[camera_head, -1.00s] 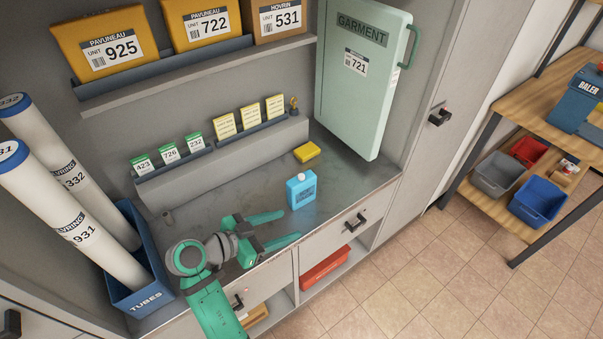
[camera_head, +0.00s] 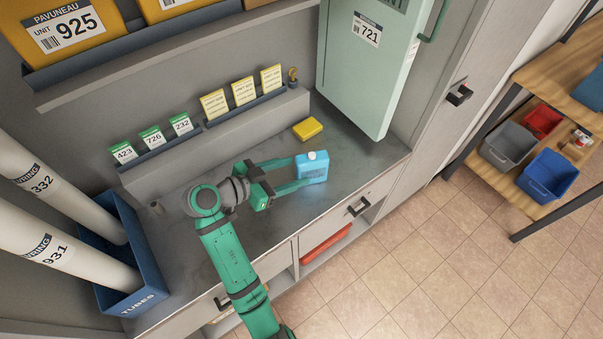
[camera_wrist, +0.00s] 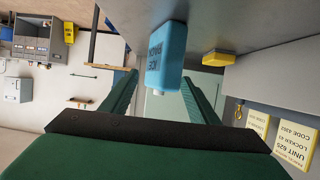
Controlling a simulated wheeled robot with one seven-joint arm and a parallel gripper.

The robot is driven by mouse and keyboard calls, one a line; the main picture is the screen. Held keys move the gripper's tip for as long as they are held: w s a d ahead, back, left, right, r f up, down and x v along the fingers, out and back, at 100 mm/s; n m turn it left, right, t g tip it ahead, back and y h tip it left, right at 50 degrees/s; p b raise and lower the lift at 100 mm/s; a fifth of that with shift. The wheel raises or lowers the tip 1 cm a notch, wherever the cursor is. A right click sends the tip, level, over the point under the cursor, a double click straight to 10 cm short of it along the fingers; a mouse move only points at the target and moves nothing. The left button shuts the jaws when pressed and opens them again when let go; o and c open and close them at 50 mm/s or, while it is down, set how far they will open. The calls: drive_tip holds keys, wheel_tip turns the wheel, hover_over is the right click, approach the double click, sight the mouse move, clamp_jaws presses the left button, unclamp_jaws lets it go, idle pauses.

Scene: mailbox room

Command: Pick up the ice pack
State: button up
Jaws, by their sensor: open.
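The ice pack (camera_head: 312,168) is a light blue block with a white cap, standing upright on the grey counter. In the wrist view the ice pack (camera_wrist: 162,57) shows its dark lettering and appears upside down, between the two green fingers. My gripper (camera_head: 296,173) is open, its fingers reaching right toward the ice pack. The fingertips are at the pack's left side, one toward the back and one toward the front. Whether they touch it I cannot tell. My gripper also shows in the wrist view (camera_wrist: 163,92).
A yellow block (camera_head: 308,129) lies on the counter behind the ice pack. The pale green GARMENT case (camera_head: 368,80) stands behind it to the right. Small labelled cards (camera_head: 243,91) line the ledge. A blue TUBES bin (camera_head: 122,285) with white tubes stands left. Counter in front is clear.

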sight(312, 166)
drive_tip(key=shift+x, duration=3.85)
drive_tip(key=shift+r, duration=0.1)
drive_tip(key=shift+c, duration=0.6)
drive_tip(key=c, duration=1.3)
